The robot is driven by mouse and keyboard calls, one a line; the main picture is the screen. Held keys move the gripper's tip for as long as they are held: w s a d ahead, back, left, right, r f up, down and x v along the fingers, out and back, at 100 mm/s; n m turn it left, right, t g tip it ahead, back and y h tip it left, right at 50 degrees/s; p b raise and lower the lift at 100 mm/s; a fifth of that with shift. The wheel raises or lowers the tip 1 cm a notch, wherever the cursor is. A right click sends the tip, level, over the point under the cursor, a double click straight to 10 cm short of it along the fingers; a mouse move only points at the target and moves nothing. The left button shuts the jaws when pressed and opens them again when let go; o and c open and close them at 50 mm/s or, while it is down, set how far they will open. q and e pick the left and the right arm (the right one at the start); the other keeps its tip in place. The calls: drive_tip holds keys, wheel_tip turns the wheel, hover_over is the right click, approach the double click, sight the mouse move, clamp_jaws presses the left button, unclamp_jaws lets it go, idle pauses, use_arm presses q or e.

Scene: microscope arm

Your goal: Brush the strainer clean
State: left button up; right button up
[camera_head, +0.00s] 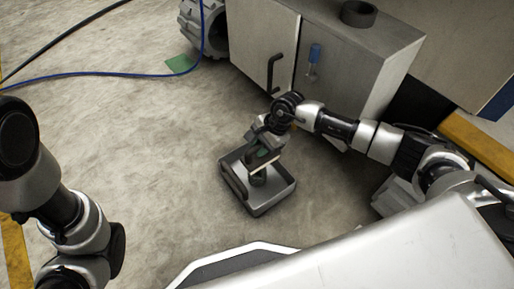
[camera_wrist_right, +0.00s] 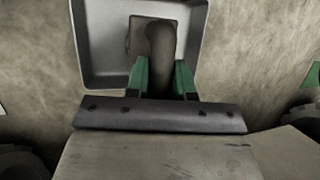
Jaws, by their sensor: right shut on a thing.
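My right gripper (camera_head: 262,160) reaches down into a grey square tray (camera_head: 288,187) on the floor. In the right wrist view, its green fingers (camera_wrist_right: 162,78) are shut on a dark rounded cylinder (camera_wrist_right: 161,42), which stands within the tray (camera_wrist_right: 95,45). I cannot tell whether this cylinder is the strainer or part of it. The cylinder's lower end and the far side of the gripper are partly hidden.
A grey metal cabinet (camera_head: 340,75) with a black door handle (camera_head: 272,72) stands behind the tray, a dark ring (camera_head: 358,13) on its top. A blue hose (camera_head: 100,74) and a green patch (camera_head: 180,64) lie on the floor. The floor left of the tray is clear.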

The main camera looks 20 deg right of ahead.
drive_tip(key=shift+a, duration=0.15)
drive_tip(key=shift+s+a+p, duration=0.2)
drive_tip(key=shift+s+a, duration=0.05)
drive_tip(key=shift+a, duration=0.4)
drive_tip(key=shift+s+a+p, duration=0.15)
drive_tip(key=shift+s+a, duration=0.05)
drive_tip(key=shift+a, duration=0.4)
drive_tip(key=shift+d+f, duration=0.1)
drive_tip(key=shift+w+d+b, duration=0.2)
drive_tip(key=shift+d, duration=0.5)
drive_tip(key=shift+w+d+b, duration=0.15)
drive_tip(key=shift+d+b, duration=0.05)
drive_tip(key=shift+d, duration=0.5)
drive_tip(key=shift+a, duration=0.1)
drive_tip(key=shift+s+a, duration=0.25)
drive_tip(key=shift+a, duration=0.3)
drive_tip(key=shift+s+a+p, duration=0.2)
drive_tip(key=shift+a+p, duration=0.3)
drive_tip(key=shift+a, duration=0.3)
